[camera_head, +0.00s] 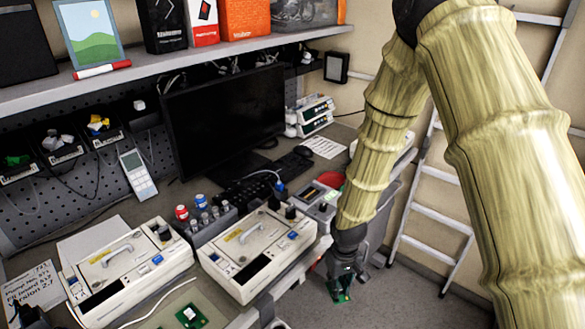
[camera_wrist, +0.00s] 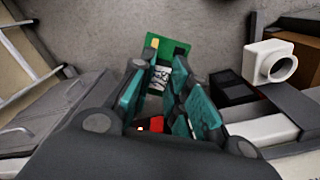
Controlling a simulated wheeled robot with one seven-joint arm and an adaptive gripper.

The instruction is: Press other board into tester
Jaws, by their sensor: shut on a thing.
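My gripper (camera_head: 342,270) hangs off the right end of the bench in the head view. It is shut on a green circuit board (camera_head: 340,290), which points downward below the fingers. In the wrist view the teal-padded fingers of my gripper (camera_wrist: 165,75) close on the green board (camera_wrist: 178,48), whose far part sticks out beyond the tips. Another green board (camera_head: 191,316) lies on the bench at the bottom of the head view. Two white testers with handles stand on the bench, a left tester (camera_head: 125,262) and a right tester (camera_head: 257,245). The board is apart from both.
A rack of small bottles (camera_head: 210,222) stands between and behind the testers. A monitor (camera_head: 225,115) and keyboard (camera_head: 250,185) are behind. A device with a red round part (camera_head: 330,180) sits near the bench's right end. A ladder (camera_head: 435,215) leans at the right. Open floor lies below my gripper.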

